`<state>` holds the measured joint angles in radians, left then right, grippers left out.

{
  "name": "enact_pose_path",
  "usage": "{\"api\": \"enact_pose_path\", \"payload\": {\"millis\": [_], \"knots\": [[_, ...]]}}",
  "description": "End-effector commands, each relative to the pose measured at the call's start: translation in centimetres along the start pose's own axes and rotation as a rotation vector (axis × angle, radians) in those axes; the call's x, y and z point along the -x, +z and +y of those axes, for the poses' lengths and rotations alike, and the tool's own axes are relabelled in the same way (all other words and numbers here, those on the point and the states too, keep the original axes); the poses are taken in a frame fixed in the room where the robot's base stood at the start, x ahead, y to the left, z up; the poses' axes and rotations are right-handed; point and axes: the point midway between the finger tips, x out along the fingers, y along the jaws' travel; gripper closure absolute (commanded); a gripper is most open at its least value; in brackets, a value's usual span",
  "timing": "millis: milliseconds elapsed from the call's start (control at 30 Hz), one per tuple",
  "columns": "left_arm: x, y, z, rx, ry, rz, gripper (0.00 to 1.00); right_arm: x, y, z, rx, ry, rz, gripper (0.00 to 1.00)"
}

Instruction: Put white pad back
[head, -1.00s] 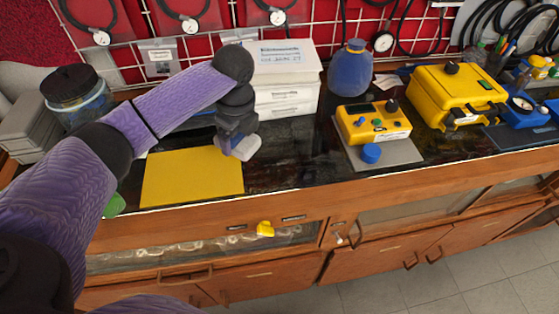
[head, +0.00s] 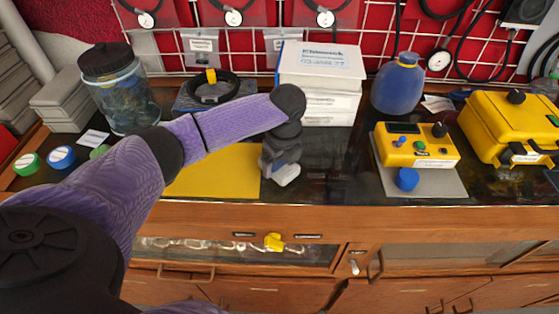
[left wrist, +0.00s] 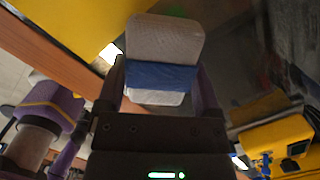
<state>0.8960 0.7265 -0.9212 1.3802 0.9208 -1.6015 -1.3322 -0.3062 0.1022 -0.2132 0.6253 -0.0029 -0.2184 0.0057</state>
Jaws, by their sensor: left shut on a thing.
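The white pad (left wrist: 165,38) has a blue band across it in the left wrist view. My left gripper (left wrist: 160,78) is shut on it, with one finger on each side. In the head view the gripper (head: 279,163) points down over the dark bench top. The white pad's end (head: 286,175) shows below it, just right of the yellow mat (head: 215,180). I cannot tell whether the pad touches the bench. My forearm covers part of the mat. My right gripper is not in view.
A yellow tester (head: 418,147) with a blue knob stands on a grey mat (head: 440,184) to the right. Behind are a stack of white boxes (head: 320,75), a blue bottle (head: 398,85) and a jar (head: 120,95). A yellow case (head: 510,125) stands far right. Dark bench between gripper and tester is clear.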

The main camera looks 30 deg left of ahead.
Motion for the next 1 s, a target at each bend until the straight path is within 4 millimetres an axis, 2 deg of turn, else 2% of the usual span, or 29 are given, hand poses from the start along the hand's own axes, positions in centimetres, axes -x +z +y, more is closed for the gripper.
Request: {"api": "enact_pose_path", "payload": {"millis": [233,267,333,533,633,900,1000], "knots": [[-0.8,-0.1,0.0,0.0,0.0,0.001,0.71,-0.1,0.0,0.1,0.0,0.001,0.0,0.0],[-0.8,-0.1,0.0,0.0,0.001,0.001,0.14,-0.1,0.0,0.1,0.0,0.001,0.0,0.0],[-0.8,-0.1,0.0,0.0,0.0,0.0,0.0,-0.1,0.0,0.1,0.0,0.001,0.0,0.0],[-0.7,-0.1,0.0,0.0,0.0,0.0,0.0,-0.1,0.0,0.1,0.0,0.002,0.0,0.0],[0.2,0.0,0.0,-0.001,-0.002,-0.001,0.0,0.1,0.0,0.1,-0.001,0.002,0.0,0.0],[8.2,0.1,-0.1,-0.001,-0.006,0.001,0.0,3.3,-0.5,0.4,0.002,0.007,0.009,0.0],[10.4,0.1,-0.1,0.0,-0.004,0.0,0.0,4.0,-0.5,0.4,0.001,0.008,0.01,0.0]]}}
